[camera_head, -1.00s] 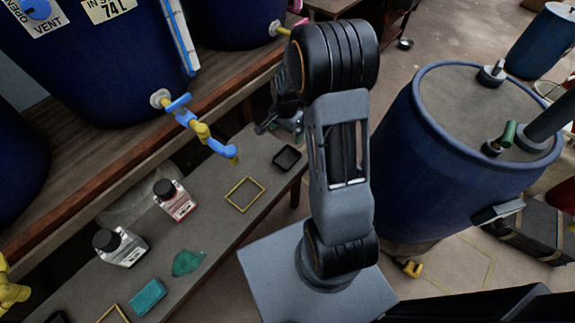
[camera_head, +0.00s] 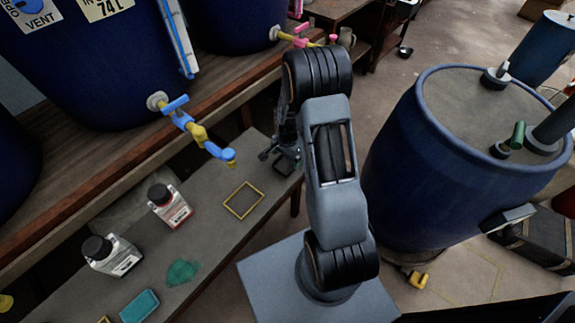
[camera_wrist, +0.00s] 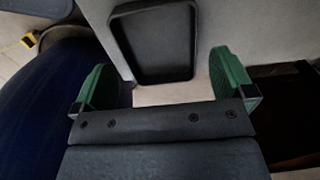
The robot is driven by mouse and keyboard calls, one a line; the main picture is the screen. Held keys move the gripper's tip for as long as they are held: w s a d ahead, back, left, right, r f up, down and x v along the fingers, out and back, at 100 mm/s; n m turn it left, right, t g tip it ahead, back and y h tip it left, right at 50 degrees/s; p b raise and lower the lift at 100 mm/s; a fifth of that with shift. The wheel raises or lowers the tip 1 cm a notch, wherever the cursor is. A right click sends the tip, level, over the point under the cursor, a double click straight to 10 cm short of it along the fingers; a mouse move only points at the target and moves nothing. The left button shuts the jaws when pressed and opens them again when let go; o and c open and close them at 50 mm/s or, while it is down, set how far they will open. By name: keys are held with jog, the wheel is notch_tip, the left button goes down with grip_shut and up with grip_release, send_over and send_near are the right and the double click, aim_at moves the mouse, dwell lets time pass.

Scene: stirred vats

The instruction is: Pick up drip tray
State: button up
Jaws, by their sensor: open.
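The drip tray is a small black tray with rounded corners and a raised rim. In the wrist view the drip tray (camera_wrist: 153,42) lies ahead of my gripper (camera_wrist: 163,80), between the lines of its two green-padded fingers. The gripper is open and empty, and the tray's near rim is close to the fingertip level. In the head view my gripper (camera_head: 276,150) hangs over the end of the grey lower bench and partly hides the drip tray (camera_head: 286,168). I cannot tell whether the fingers touch it.
On the lower bench are a yellow square outline (camera_head: 244,200), two black-capped bottles (camera_head: 169,205), a green cloth (camera_head: 182,272) and a teal sponge (camera_head: 140,306). A blue-and-yellow tap (camera_head: 198,134) overhangs the bench. A large blue barrel (camera_head: 430,165) stands to the right.

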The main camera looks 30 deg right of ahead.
aim_at(287, 165)
notch_tip(287, 165, down, 3)
jog(key=shift+f+b, duration=0.1)
jog(key=shift+b, duration=0.25)
jog(key=c, duration=0.8)
